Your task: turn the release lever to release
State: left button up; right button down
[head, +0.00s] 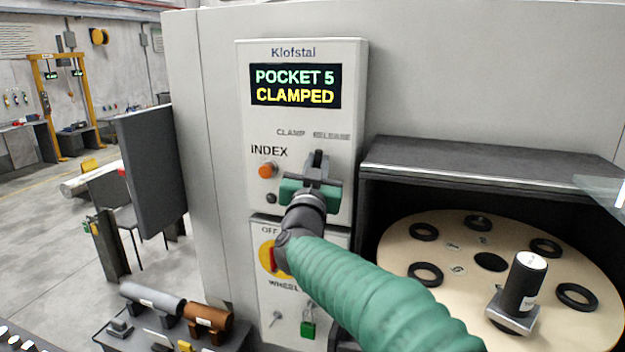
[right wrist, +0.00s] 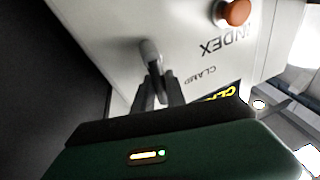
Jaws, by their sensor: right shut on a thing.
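The release lever (right wrist: 150,52) is a grey, round-ended handle on the front of the control panel (head: 300,110). My right gripper (head: 317,165) is in front of the panel, below the CLAMP and RELEASE labels, with its fingers shut on the lever. In the right wrist view the two dark fingers (right wrist: 158,85) close around it. In the head view my gripper hides most of the lever. The display (head: 295,86) reads POCKET 5 CLAMPED. My left gripper is not in view.
An orange INDEX button (head: 267,170) sits left of my right gripper. A red and yellow switch (head: 268,256) is below. To the right, a round wheel (head: 450,235) with several black-ringed pockets holds a black cylinder (head: 523,285) under a dark hood (head: 480,160).

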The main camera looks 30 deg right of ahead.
jog(key=shift+s+d+f+m+g+h+b, duration=0.25)
jog(key=shift+m+h+b, duration=0.2)
jog(key=shift+m+b, duration=0.85)
jog(key=shift+s+d+f+m+g+h+b, duration=0.15)
jog(key=shift+s+m+g+h+b, duration=0.35)
jog(key=shift+m, duration=1.35)
jog(key=shift+s+d+f+m+g+h+b, duration=0.15)
jog(key=shift+d+m+h+b, duration=0.25)
jog(key=shift+m+b, duration=0.95)
jog(key=shift+m, duration=0.4)
jog(key=c, duration=1.7)
grip_release()
jog(key=shift+o, duration=1.1)
jog(key=shift+w, duration=0.15)
jog(key=shift+o, duration=0.6)
jog(key=shift+w+d+f, duration=0.15)
